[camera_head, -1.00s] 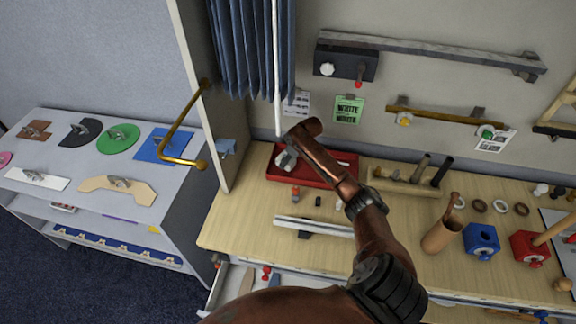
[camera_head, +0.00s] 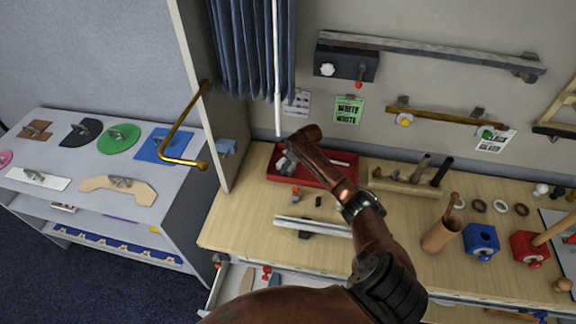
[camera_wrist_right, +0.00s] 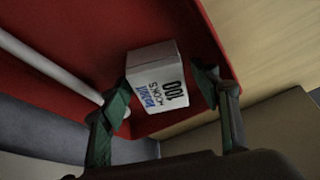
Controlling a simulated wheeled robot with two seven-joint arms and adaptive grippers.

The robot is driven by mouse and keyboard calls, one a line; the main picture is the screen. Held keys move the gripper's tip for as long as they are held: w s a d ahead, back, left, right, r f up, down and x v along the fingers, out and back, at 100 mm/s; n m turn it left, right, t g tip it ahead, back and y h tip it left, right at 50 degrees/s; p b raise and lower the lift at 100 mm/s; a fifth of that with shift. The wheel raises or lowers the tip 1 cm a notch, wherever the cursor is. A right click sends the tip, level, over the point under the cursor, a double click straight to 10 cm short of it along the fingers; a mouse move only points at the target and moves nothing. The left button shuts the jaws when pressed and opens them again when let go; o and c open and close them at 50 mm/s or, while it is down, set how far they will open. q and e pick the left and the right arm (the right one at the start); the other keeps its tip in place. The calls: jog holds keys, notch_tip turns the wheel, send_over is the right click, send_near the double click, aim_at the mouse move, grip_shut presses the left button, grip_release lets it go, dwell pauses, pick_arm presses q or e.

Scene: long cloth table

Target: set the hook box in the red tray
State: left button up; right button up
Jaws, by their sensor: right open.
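The hook box (camera_wrist_right: 155,85), a small white carton printed "100 HOOKS", is in the right wrist view inside the red tray (camera_wrist_right: 75,28). My right gripper (camera_wrist_right: 163,90) has its fingers spread, one on each side of the box; I cannot tell whether either finger touches it. In the head view the red tray (camera_head: 347,171) lies at the back left of the table. My right arm reaches over it, and the gripper and the box are largely hidden at the tray's left part. My left gripper is not in view.
A white rod (camera_head: 277,90) hangs from the blue curtain (camera_head: 250,45) just above the tray. A wooden block with tool handles (camera_head: 405,183) stands right of the tray. A pale bar (camera_head: 315,227) lies in front. Bare wood shows at the table's left (camera_head: 245,210).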

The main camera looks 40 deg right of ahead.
jog(key=shift+r, duration=0.1)
jog(key=v, duration=1.2)
